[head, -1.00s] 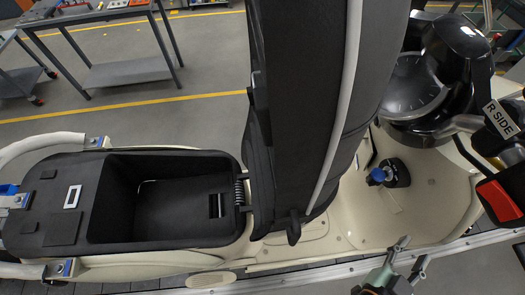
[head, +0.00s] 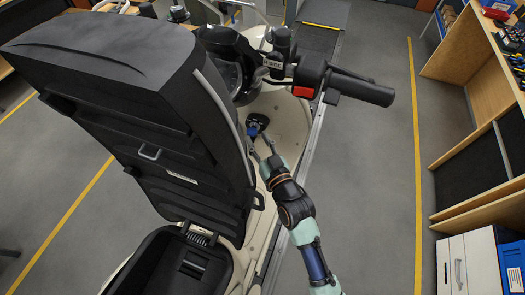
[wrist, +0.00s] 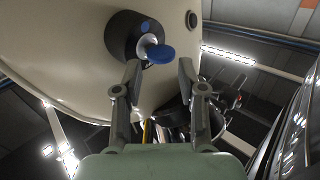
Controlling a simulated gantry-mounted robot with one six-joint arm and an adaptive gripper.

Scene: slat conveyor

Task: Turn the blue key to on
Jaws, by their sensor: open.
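The blue key (wrist: 159,53) sits in a black round lock housing (wrist: 122,38) on the cream scooter body in the wrist view. It also shows small in the head view (head: 253,132), just beyond my gripper. My gripper (wrist: 157,72) is open, with one finger left of the key's lower edge and the other to its right. The fingertips are close to the key. I cannot tell whether the left fingertip touches it. In the head view my gripper (head: 262,146) reaches in from the lower right toward the key.
The raised black seat (head: 150,100) stands left of my arm. The handlebar with its black grip (head: 360,90) and red switch (head: 303,92) is above and right. An open storage box (head: 185,262) lies below the seat. Free floor lies to the right.

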